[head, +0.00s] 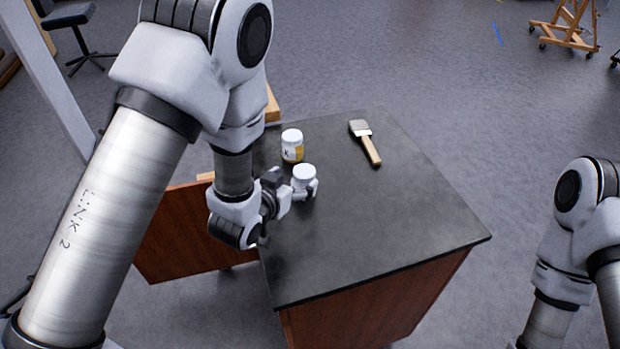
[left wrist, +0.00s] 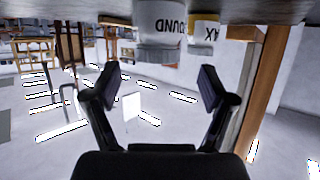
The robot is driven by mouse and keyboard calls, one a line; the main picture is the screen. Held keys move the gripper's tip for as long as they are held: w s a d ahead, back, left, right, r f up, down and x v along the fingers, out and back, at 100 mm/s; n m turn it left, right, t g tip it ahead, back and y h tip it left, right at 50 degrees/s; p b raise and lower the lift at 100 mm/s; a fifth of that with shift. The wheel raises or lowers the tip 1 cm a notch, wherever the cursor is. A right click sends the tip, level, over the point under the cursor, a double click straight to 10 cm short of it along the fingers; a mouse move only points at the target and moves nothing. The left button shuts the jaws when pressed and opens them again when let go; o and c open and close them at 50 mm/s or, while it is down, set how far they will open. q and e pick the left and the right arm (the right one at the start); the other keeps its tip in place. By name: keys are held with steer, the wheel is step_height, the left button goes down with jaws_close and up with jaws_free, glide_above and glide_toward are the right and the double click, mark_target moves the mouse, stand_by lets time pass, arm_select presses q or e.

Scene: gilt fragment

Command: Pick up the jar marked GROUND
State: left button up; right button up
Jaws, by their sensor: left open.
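The GROUND jar is a white jar with a white lid (head: 303,173), standing on the dark tabletop near its left edge. In the left wrist view, which is upside down, the jar (left wrist: 160,25) shows the letters "OUND". My left gripper (head: 300,190) is right at this jar in the head view, partly hiding its lower part. In the left wrist view the fingers (left wrist: 157,82) are spread apart and empty, with the jar at the top of the picture, beyond the gap. I cannot tell whether they touch it. My right gripper is out of view.
A second white jar with a yellow label (head: 292,147), lettered "AX" in the left wrist view (left wrist: 205,32), stands just behind the GROUND jar. A wooden-handled brush (head: 366,142) lies farther right. The table's (head: 390,225) right and front areas are clear.

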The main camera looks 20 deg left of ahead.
mark_target(303, 172)
arm_select(q)
steer(key=x, duration=0.2)
steer(key=p+x, duration=0.1)
steer(key=x, duration=0.2)
steer(key=shift+w+d, duration=0.25)
steer(key=shift+s, duration=0.1)
steer(key=shift+a, duration=0.1)
steer(key=c, duration=1.4)
steer(key=shift+r, duration=0.15)
